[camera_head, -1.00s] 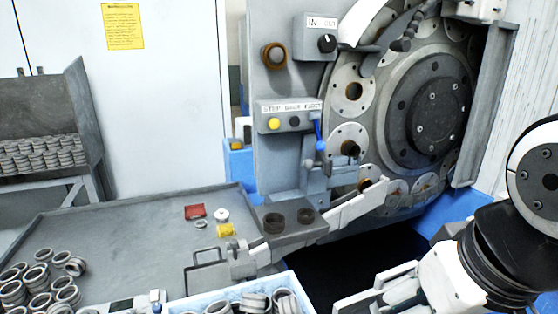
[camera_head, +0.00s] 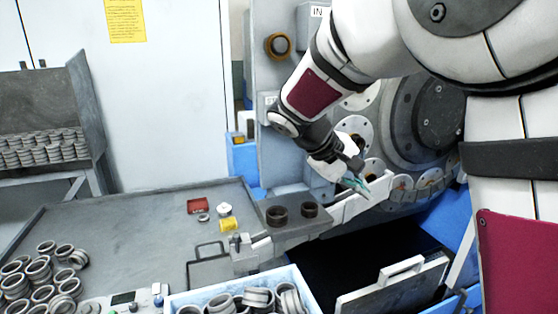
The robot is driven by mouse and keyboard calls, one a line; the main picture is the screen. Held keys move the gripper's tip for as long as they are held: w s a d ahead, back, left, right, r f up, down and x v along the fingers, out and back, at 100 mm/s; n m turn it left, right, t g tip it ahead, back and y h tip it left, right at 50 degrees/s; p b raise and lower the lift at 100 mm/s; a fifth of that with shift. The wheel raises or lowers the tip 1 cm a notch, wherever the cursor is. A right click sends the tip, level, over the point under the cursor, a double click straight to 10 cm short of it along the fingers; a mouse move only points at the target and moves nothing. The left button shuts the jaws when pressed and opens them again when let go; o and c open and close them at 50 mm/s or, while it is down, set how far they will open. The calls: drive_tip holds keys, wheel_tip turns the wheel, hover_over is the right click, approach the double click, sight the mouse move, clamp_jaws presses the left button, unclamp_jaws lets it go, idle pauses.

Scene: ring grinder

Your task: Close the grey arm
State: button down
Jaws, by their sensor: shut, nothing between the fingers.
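A long pale grey arm (camera_head: 350,207) runs from the tray edge up to the right, in front of the machine's large round disc (camera_head: 425,115). It looks slanted out from the machine front. My gripper (camera_head: 357,185) is shut and empty, just above the upper middle part of the grey arm. Its teal fingertips overlap the arm in the picture; I cannot tell whether they touch it. My own arm links cover the top right of the view and hide the disc's upper part, the control buttons and the lever beside it.
A pale blue crate (camera_head: 175,302) of rings stands in front. A grey panel with a handle (camera_head: 400,268) stands at lower right, beside a dark opening (camera_head: 320,250).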

drive_tip(key=w+a+f+n+t+h, duration=0.25)
drive_tip(key=w+a+t, duration=0.25)
drive_tip(key=w+a, duration=0.5)
drive_tip(key=w+a+f+n+t+h, duration=0.2)
drive_tip(key=w+a+n+t+h, duration=0.2)
drive_tip(key=w+a, duration=0.6)
drive_tip(key=w+d+r+p, duration=0.1)
drive_tip(key=d+r, duration=0.1)
drive_tip(key=d, duration=0.6)
drive_tip(key=shift+d+r, duration=0.15)
drive_tip(key=shift+w, duration=0.15)
drive_tip(key=shift+t+p, duration=0.3)
drive_tip(key=shift+p, duration=0.25)
drive_tip(key=shift+s+d+n+t+y+p, duration=0.2)
drive_tip(key=shift+s+n+t+y+p, duration=0.15)
drive_tip(key=shift+s+n+t+p, duration=0.1)
